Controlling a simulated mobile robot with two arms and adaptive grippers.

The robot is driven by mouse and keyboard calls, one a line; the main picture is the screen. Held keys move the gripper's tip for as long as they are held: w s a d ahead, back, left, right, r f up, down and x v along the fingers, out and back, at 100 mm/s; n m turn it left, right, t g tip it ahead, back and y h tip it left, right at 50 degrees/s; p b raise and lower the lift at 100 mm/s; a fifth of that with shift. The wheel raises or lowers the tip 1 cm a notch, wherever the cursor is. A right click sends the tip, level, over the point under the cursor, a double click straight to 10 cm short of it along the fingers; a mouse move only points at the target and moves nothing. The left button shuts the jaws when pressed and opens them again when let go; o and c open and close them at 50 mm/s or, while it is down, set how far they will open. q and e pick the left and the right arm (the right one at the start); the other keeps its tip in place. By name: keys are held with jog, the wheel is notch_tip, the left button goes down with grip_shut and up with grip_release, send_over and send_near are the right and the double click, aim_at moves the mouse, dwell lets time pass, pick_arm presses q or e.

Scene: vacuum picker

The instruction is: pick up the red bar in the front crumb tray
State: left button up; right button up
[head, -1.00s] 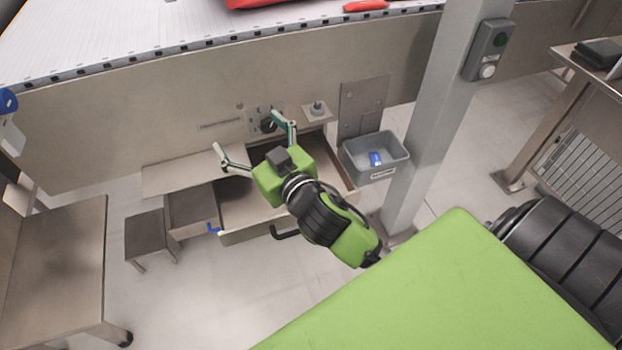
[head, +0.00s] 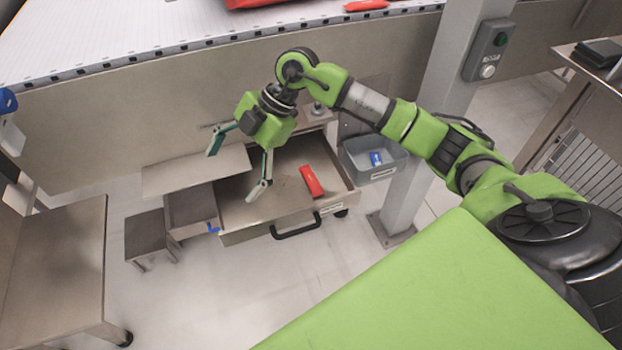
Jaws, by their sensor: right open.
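The front crumb tray (head: 246,224) is a pulled-out metal drawer below the machine's side panel, with a black handle (head: 296,228) on its front. The red bar (head: 312,181) lies in it, near its right side, fully visible. My right gripper (head: 238,170) is open and empty, fingers pointing down, above the left part of the tray and to the left of the bar, apart from it. Its arm comes in from the right. My left gripper is not in view.
A metal panel (head: 195,171) covers the tray's back left. A small step (head: 147,232) and a metal table (head: 62,260) stand left. Red items lie on the conveyor (head: 120,40).

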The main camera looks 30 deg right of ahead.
jog(key=d+m+h, duration=0.3)
jog(key=d+h, duration=0.2)
jog(key=d, duration=0.8)
jog(key=m+g+h+b, duration=0.1)
jog(key=m+h+b, duration=0.1)
send_over(314, 177)
notch_tip(314, 177, down, 7)
jog(key=shift+f, duration=0.6)
notch_tip(314, 177, down, 5)
jog(key=shift+a+b, duration=0.1)
jog(key=shift+b, duration=0.4)
jog(key=shift+f, duration=0.5)
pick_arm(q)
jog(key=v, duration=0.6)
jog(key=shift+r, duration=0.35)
pick_arm(e)
jog(key=c, duration=1.1)
